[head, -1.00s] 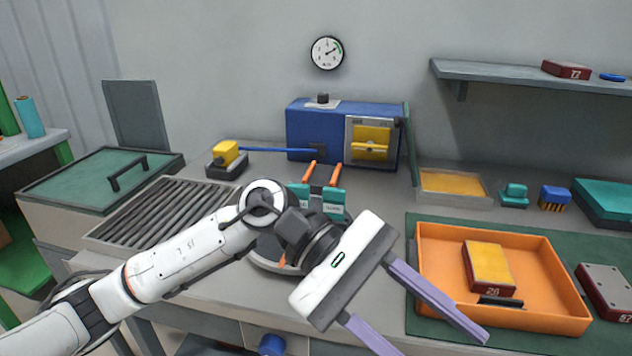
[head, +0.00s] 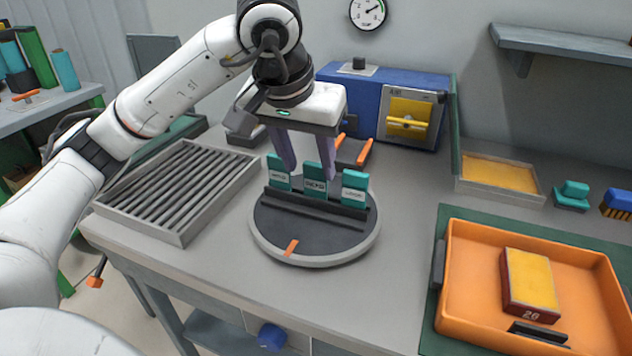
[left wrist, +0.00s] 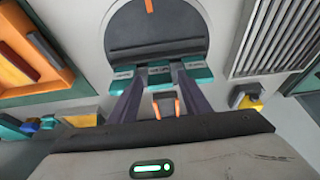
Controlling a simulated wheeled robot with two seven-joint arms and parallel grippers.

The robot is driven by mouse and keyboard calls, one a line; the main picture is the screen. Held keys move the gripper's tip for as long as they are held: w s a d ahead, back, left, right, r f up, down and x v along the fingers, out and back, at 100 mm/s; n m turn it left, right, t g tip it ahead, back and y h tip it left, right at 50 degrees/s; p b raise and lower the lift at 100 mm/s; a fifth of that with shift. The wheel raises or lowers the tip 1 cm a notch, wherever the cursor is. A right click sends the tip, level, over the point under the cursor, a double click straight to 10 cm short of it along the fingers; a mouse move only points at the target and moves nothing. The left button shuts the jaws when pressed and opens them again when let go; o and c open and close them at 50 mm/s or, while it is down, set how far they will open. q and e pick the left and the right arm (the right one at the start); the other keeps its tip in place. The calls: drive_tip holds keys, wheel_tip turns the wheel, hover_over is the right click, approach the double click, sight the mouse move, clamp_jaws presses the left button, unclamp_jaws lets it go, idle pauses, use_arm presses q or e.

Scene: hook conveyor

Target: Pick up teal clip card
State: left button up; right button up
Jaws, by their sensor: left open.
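Several teal clip cards stand upright in a dark slotted rack on the round turntable (head: 275,236): a left card (head: 278,170), a middle card (head: 315,181) and a right card (head: 354,189). Each has a pale label too small to read surely. My left gripper (head: 311,174) is open and empty, pointing down with its purple fingers just behind the cards, around the middle one. In the left wrist view the fingertips (left wrist: 157,76) lie on either side of the middle card (left wrist: 159,78); I cannot tell whether they touch it. My right gripper is not in view.
An orange-handled tool (head: 354,151) is close behind the cards. A ribbed grey tray (head: 170,190) lies left of the turntable. An orange tray (head: 455,300) with a yellow-topped box (head: 532,283) is at right. A blue machine (head: 350,92) stands behind. Bare bench lies between turntable and orange tray.

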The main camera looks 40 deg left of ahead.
sight(314, 168)
use_arm(q)
drive_tip(key=x, duration=0.4)
drive_tip(key=shift+w+f, duration=0.15)
drive_tip(key=shift+w, duration=0.3)
drive_tip(key=shift+w+f, duration=0.1)
drive_tip(key=shift+f, duration=0.15)
drive_tip(key=shift+c, duration=0.2)
drive_tip(key=c, duration=0.7)
drive_tip(key=shift+c, duration=0.2)
